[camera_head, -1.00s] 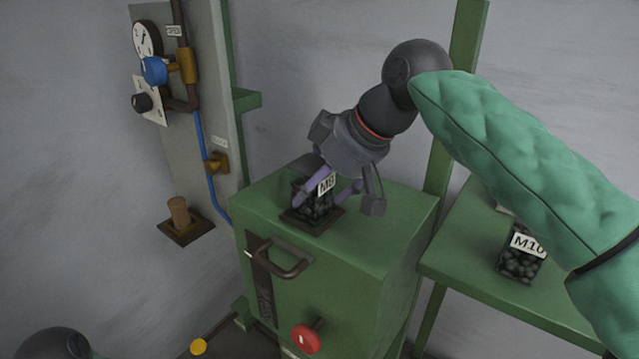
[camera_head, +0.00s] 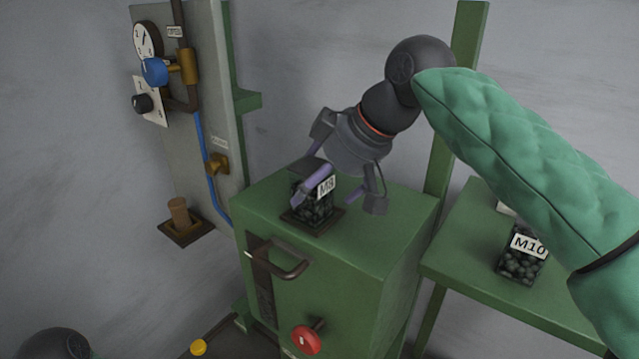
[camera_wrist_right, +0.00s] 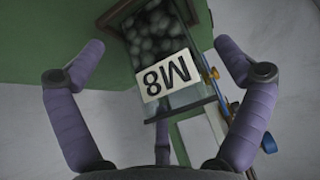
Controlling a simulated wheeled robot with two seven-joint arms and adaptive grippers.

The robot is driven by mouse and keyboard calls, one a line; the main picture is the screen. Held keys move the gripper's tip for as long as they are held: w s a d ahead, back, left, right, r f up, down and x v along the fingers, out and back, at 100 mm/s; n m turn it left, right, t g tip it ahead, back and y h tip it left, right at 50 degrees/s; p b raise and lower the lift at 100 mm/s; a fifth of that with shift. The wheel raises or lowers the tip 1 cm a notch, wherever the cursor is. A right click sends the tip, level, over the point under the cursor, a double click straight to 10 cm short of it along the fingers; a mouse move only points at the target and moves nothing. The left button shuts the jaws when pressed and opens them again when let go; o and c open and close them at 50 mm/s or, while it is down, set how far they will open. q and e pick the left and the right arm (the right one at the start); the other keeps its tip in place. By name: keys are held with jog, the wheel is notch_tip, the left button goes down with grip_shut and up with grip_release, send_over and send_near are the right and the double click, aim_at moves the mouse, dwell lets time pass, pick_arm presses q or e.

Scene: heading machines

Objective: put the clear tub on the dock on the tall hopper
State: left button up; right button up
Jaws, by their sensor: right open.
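The clear tub (camera_head: 314,207), full of dark round pieces and labelled M8, stands upright on the dark dock plate (camera_head: 330,222) on top of the tall green hopper (camera_head: 390,230). My right gripper (camera_head: 335,192) is open above and around the tub, its purple fingers apart. In the right wrist view the tub (camera_wrist_right: 158,38) lies between and beyond the two spread fingers (camera_wrist_right: 165,75), with a gap on each side. Only a dark rounded part (camera_head: 55,343) shows at the lower left of the head view; the left gripper is not in view.
A second tub labelled M10 (camera_head: 521,262) stands on the green side table (camera_head: 465,245) at the right. A panel with a gauge (camera_head: 146,38) and a blue knob is at the left. The hopper front has a handle (camera_head: 285,268) and a red knob (camera_head: 306,339).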

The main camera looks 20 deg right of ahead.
jog(key=p+v, duration=0.1)
jog(key=v, duration=1)
